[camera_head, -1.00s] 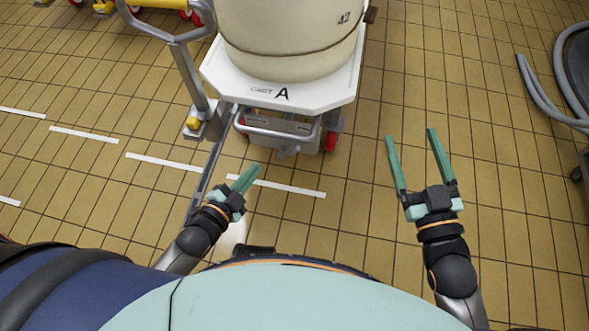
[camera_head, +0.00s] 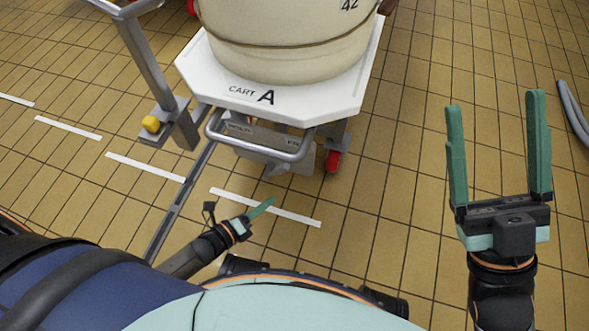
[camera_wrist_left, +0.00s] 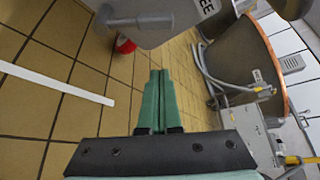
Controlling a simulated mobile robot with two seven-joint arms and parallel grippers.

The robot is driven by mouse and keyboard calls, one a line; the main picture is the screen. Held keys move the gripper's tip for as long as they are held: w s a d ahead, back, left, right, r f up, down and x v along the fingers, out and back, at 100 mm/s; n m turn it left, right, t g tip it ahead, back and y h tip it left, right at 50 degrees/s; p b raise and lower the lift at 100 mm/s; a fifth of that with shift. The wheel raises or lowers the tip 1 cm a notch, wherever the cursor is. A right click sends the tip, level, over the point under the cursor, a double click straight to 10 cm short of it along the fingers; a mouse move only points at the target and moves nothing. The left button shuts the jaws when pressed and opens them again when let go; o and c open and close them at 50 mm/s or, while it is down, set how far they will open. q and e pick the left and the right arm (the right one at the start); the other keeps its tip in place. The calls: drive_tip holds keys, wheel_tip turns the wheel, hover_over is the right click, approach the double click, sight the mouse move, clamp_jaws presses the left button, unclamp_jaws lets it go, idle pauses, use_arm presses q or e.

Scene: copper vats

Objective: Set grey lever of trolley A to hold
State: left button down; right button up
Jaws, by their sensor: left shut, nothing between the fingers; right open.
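Trolley A (camera_head: 305,108) is a white platform lettered "CART A" with a cream vat on it. Beneath its front edge a grey box with a label (camera_head: 258,134) sits behind a grey bar handle (camera_head: 262,146). A small grey piece under the box (camera_head: 276,169) may be the grey lever; its setting cannot be read. In the left wrist view a grey T-shaped part (camera_wrist_left: 140,20) shows above the fingertips. My left gripper (camera_head: 270,201) is shut and empty, below and in front of the box, apart from it. It also shows in the wrist view (camera_wrist_left: 160,74). My right gripper (camera_head: 495,100) is open and empty.
The cream vat (camera_head: 290,40) fills the platform. A red wheel (camera_head: 332,161) stands at the trolley's right front. A grey post with a yellow knob (camera_head: 151,124) and a floor rail (camera_head: 180,203) lie to the left. A grey hose (camera_head: 573,115) is far right.

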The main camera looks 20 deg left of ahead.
sight(276, 171)
use_arm(q)
drive_tip(key=shift+w+f+m, duration=0.1)
drive_tip(key=shift+f+m, duration=0.2)
drive_tip(key=shift+f, duration=0.2)
drive_tip(key=w+d+b, duration=0.1)
drive_tip(key=w+b, duration=0.3)
drive_tip(key=w, duration=0.5)
drive_tip(key=shift+d+f, duration=0.15)
drive_tip(key=shift+f, duration=0.2)
